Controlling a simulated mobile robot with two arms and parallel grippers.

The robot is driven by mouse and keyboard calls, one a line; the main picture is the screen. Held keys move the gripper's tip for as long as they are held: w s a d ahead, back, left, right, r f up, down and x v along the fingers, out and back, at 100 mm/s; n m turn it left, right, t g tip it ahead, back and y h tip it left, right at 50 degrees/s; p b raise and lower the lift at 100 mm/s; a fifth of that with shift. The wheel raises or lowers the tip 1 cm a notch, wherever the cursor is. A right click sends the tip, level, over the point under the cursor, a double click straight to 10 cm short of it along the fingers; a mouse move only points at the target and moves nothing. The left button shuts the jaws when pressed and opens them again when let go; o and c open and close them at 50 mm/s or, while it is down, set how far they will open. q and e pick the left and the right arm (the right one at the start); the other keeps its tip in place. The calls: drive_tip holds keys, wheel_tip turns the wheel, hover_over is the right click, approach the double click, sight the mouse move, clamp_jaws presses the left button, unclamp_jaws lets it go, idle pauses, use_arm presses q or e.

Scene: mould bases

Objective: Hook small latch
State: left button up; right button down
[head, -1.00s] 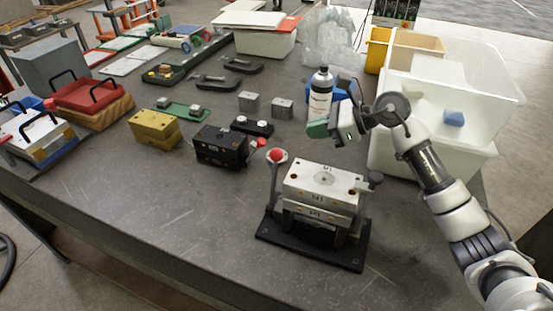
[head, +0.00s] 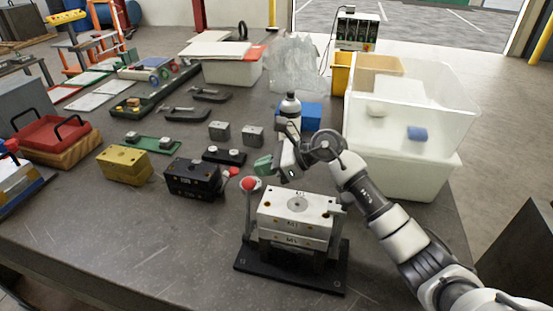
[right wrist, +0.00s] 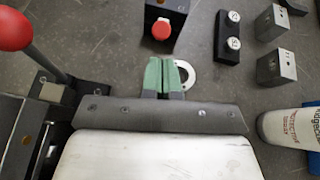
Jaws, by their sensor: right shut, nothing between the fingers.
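The mould base (head: 297,224) is a pale two-plate block on a black baseplate (head: 290,270) near the front of the table. A lever with a red ball knob (head: 250,184) stands at its left side, and a grey latch-like part (head: 337,208) sits at its upper right edge. The red knob also shows at upper left in the right wrist view (right wrist: 14,29). My right gripper (head: 263,165) has green fingertips and is above and behind the mould base. Its fingertips (right wrist: 167,75) are together and empty. I cannot pick out the small latch with certainty. My left gripper is out of view.
A black block (head: 193,177) with a red knob and a yellow block (head: 124,164) stand to the left. A white bottle (head: 289,112) stands just behind my right gripper. Translucent bins (head: 405,150) fill the right rear. The front left tabletop is clear.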

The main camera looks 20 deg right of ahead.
drive_tip(key=shift+p+x, duration=0.35)
drive_tip(key=shift+x, duration=1.7)
drive_tip(key=shift+r, duration=0.15)
drive_tip(key=shift+w+a+r+h+p, duration=0.1)
drive_tip(key=shift+a+r+h+p, duration=0.15)
drive_tip(key=shift+h+p, duration=0.1)
